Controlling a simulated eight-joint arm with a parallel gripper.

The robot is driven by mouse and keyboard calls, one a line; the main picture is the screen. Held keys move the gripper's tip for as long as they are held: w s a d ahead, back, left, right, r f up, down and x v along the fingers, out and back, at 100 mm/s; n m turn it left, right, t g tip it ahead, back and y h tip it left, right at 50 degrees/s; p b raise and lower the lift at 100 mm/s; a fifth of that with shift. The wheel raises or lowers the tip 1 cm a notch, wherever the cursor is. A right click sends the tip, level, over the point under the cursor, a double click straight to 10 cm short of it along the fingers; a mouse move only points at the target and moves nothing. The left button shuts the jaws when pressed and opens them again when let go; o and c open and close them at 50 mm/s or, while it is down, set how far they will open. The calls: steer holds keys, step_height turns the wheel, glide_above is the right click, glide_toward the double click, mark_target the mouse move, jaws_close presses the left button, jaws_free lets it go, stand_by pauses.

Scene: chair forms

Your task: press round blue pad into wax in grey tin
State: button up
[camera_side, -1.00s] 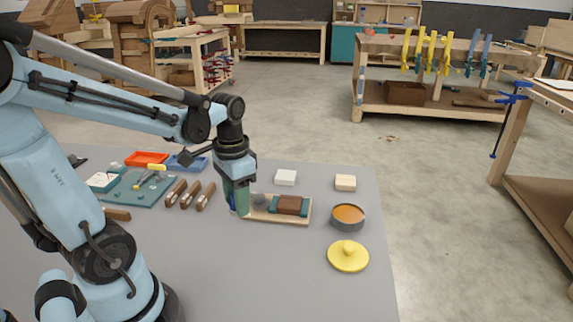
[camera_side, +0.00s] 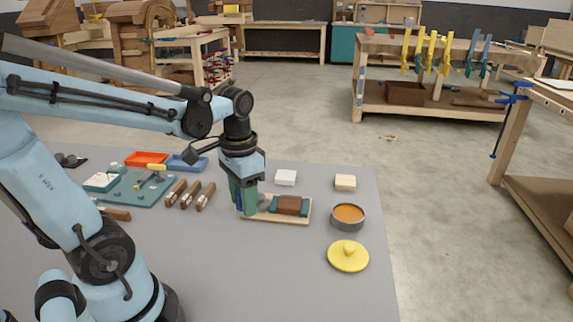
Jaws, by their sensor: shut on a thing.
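The grey tin (camera_side: 347,225) stands open at the right of the table, with orange-brown wax (camera_side: 348,213) inside. My gripper (camera_side: 243,211) is left of the tin, low at the left end of a wooden board. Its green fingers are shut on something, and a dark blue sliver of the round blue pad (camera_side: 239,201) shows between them. The fingers hide most of the pad, so its shape cannot be made out. I cannot tell whether the pad touches the board.
The wooden board (camera_side: 281,220) bears a brown block (camera_side: 289,205) between teal pieces. A yellow lid (camera_side: 348,256) lies in front of the tin. A white block (camera_side: 286,178) and a cream block (camera_side: 345,182) stand behind. Brown-handled tools (camera_side: 190,195) lie left. The front table is clear.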

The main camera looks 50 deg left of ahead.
steer(key=w+d+r, duration=0.2)
steer(key=w, duration=1)
glide_toward(348, 215)
steer(key=shift+s+f, duration=0.1)
steer(key=shift+f, duration=2.65)
steer(key=shift+f, duration=0.6)
step_height(348, 215, up, 7)
stand_by(0.7)
stand_by(0.4)
